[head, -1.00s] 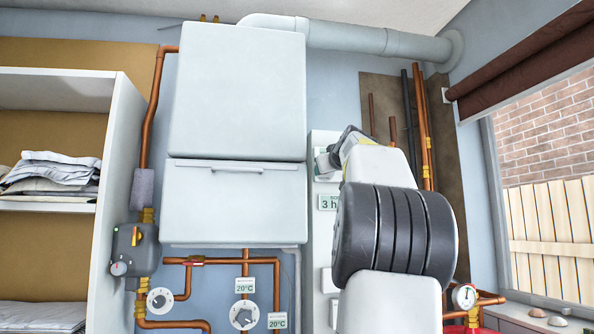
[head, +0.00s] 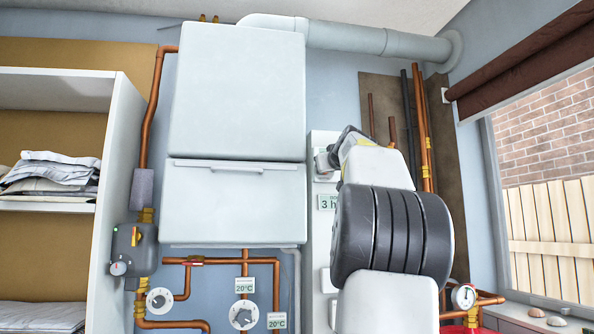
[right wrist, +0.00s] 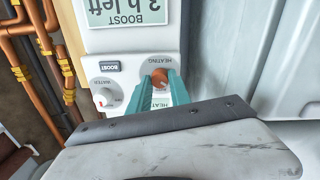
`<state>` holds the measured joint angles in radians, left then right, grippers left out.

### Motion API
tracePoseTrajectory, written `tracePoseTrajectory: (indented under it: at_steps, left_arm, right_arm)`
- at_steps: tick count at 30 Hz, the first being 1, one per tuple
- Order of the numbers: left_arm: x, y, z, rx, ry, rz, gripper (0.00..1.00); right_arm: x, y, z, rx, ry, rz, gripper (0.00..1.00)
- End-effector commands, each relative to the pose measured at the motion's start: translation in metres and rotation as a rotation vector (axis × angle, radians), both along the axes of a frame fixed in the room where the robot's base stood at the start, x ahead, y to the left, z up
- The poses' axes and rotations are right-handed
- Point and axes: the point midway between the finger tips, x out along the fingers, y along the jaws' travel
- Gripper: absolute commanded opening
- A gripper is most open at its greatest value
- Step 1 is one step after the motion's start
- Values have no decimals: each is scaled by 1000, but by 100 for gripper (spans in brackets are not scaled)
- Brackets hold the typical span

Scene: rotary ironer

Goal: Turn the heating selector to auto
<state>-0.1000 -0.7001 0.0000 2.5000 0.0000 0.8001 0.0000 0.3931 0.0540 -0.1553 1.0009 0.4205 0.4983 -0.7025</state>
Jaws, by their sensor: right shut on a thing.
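The heating selector (right wrist: 160,78) is a small round orange-brown knob on a white control panel (right wrist: 130,41). The panel appears upside down in the right wrist view. My right gripper (right wrist: 159,86) has teal fingers, one on each side of this knob, and is shut on it. The fingers hide part of the knob and the lettering around it, so I cannot read which setting it points to. In the head view my right gripper is at the white panel (head: 316,250), and my own arm hides the knob. My left gripper is not in view.
Beside the selector are a water knob (right wrist: 103,97) and a dark boost button (right wrist: 109,67). A display (right wrist: 125,12) reads "3 h left". Copper pipes (right wrist: 28,60) run alongside the panel. A white boiler (head: 237,95) hangs left of my arm in the head view.

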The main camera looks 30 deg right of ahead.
Motion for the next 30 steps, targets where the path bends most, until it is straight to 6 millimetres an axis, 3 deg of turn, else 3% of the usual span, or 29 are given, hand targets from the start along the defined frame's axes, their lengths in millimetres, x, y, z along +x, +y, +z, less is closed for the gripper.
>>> tracePoseTrajectory:
  at_steps: [30]
  left_arm:
    - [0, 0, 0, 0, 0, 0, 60]
  right_arm:
    - [0, 0, 0, 795, -250, 0, 0]
